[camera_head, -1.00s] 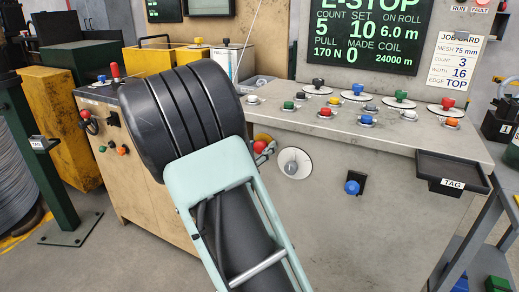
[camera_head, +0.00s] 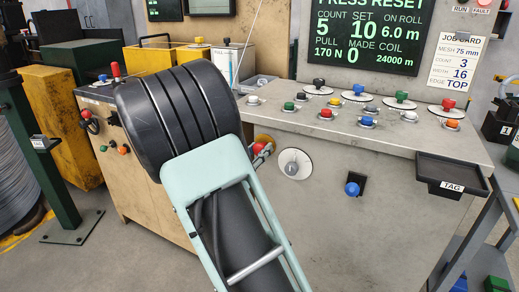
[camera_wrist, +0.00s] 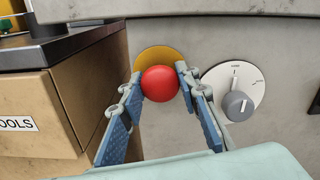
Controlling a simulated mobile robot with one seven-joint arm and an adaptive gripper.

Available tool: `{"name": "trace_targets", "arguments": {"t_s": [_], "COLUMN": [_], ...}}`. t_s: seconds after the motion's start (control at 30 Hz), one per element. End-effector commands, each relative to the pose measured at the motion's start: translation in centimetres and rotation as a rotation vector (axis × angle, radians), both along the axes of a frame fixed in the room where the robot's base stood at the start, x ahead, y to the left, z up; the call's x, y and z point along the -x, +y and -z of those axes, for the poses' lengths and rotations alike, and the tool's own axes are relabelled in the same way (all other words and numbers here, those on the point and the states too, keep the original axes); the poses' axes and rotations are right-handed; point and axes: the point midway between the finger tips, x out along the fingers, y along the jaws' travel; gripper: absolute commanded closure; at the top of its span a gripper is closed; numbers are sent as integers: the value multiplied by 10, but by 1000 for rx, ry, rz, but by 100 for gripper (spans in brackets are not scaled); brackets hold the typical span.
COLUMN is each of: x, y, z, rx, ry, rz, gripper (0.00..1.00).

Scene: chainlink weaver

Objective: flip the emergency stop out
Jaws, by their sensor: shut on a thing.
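The emergency stop is a red mushroom button (camera_wrist: 160,84) on a yellow round plate (camera_wrist: 154,58), set in the console's front panel. In the wrist view my gripper (camera_wrist: 161,82) has one blue-grey finger on each side of the red head and is shut on it. In the head view the red button (camera_head: 257,148) is partly hidden by my arm and fingers. The display (camera_head: 367,38) at the top shows "PRESS RESET".
A dial with a grey knob (camera_wrist: 238,105) sits just right of the button, close to my right finger. A blue button (camera_head: 352,189) and a tag tray (camera_head: 437,182) are farther right. Several coloured knobs line the console top (camera_head: 300,122). A wooden cabinet (camera_wrist: 82,98) stands close on the left.

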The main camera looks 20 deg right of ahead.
Motion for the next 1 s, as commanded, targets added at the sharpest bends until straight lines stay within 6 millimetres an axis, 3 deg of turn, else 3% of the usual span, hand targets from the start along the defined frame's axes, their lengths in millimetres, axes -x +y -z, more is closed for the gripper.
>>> {"name": "trace_targets", "arguments": {"t_s": [0.03, 0.07, 0.2, 0.57, 1.0], "x": [2, 2, 1, 4, 55], "y": [2, 2, 2, 6, 73], "z": [3, 3, 3, 2, 2], "rx": [-3, -3, -2, -2, -2], "ry": [5, 5, 4, 3, 3], "rz": [-1, -1, -1, -3, -5], "gripper": [100, 67, 52, 52, 52]}}
